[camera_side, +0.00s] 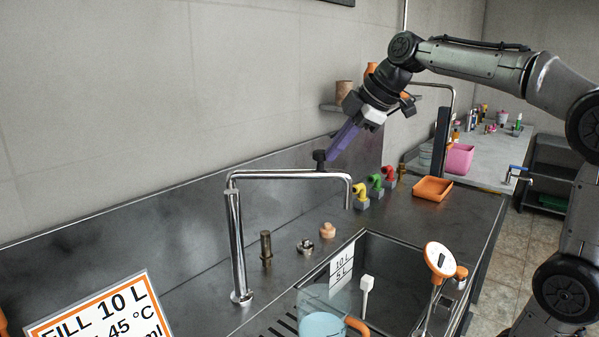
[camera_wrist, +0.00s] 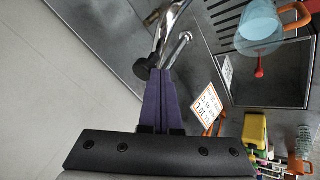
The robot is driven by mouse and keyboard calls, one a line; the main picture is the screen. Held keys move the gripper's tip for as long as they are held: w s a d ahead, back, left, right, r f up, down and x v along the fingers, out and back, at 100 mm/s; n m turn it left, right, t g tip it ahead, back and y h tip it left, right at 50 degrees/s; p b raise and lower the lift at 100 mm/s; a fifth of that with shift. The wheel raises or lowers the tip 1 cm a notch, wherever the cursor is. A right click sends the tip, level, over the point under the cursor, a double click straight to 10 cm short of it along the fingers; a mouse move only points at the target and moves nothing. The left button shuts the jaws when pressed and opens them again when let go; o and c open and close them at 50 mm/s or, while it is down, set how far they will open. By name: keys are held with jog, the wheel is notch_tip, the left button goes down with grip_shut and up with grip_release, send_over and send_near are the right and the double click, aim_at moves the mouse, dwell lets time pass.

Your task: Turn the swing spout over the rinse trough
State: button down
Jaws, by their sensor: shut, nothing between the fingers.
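The chrome swing spout (camera_side: 290,175) rises from the dark counter, runs level to the right and bends down at its free end. A black knob (camera_side: 319,156) stands on its level arm; it also shows in the wrist view (camera_wrist: 147,67). My gripper (camera_side: 330,157) has purple fingers, shut and empty, with their tips beside the knob; I cannot tell if they touch it. In the wrist view the fingers (camera_wrist: 160,74) lie together. The sunken dark basin (camera_side: 392,262), apparently the rinse trough, is right of the spout.
A jug of blue liquid (camera_side: 322,322) stands at the front, and a dial thermometer (camera_side: 438,258) at the basin's right. Coloured taps (camera_side: 375,182) and an orange tray (camera_side: 433,188) are behind. A sign (camera_side: 103,315) fills the lower left.

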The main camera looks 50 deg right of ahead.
jog(key=shift+w+d, duration=0.9)
jog(key=shift+d, duration=0.2)
jog(key=shift+w+d, duration=0.9)
jog(key=shift+d, duration=0.15)
